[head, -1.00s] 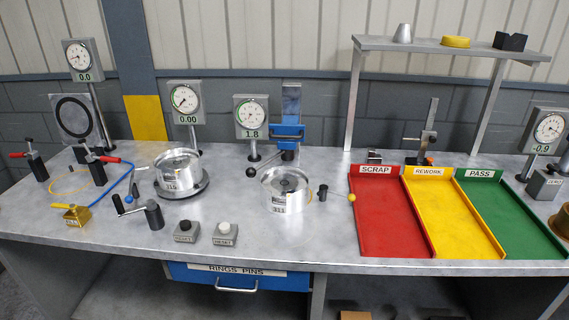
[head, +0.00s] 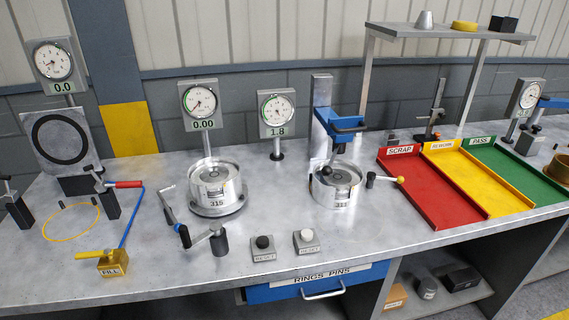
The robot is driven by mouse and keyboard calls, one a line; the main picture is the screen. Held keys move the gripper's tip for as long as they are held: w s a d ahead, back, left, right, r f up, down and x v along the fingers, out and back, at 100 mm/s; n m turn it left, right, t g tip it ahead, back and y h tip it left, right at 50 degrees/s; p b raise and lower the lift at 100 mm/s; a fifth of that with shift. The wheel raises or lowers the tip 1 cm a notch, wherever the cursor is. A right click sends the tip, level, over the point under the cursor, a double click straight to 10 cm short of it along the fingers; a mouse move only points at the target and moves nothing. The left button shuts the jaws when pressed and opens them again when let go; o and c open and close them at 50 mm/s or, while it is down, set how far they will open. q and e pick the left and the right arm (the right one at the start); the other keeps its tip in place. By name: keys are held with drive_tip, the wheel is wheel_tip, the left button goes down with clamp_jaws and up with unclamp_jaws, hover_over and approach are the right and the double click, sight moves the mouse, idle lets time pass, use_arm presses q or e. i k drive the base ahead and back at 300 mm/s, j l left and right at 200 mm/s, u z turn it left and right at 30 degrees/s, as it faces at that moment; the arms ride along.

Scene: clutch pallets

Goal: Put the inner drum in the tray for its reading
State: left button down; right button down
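Two silver drums stand on the bench. The left drum (head: 216,190) sits on a round dark base, with a label that seems to read 315. The right drum (head: 337,189), labelled about 311, stands in front of a blue-armed post fixture (head: 338,123). Nothing marks either one as the inner drum. Three open trays lie at the right: red SCRAP (head: 430,195), yellow REWORK (head: 478,184) and green PASS (head: 518,172). No drum shows in their visible parts. Neither of my grippers is in view.
Gauges reading 0.0 (head: 52,62), 0.00 (head: 199,102) and 1.8 (head: 276,112) stand behind. A yellow FILL block (head: 112,262), crank handle (head: 218,240) and two RESET buttons (head: 306,240) sit in front. A shelf (head: 450,34) stands above the trays.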

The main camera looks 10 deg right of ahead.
sight(343, 190)
drive_tip(key=i+j, duration=0.1)
drive_tip(key=j, duration=1.2)
